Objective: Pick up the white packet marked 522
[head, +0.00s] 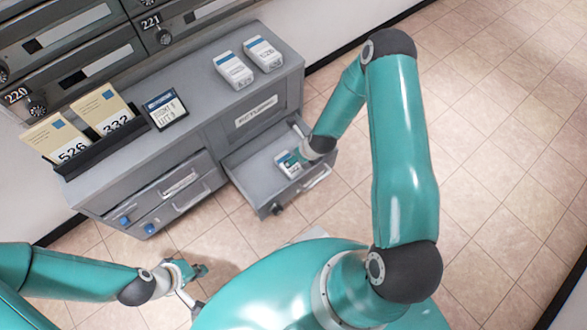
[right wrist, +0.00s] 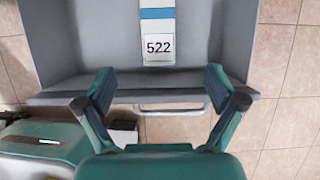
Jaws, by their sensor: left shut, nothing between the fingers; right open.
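The white packet marked 522 (right wrist: 158,48) lies in the open drawer, with a blue band across it. It also shows in the head view (head: 284,166), partly hidden by my right gripper. My right gripper (right wrist: 160,80) is open and empty in the right wrist view, its two fingers apart and the packet ahead between their lines. In the head view the right gripper (head: 300,158) reaches over the drawer beside the packet; I cannot tell if it touches. My left gripper (head: 197,270) is shut and empty, low in front of the cabinet.
The open drawer (head: 245,174) juts from the grey cabinet (head: 208,105). A black rack (head: 85,153) holds yellow envelopes marked 526 and 332, beside a dark sign (head: 166,108). Tiled floor at right is clear.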

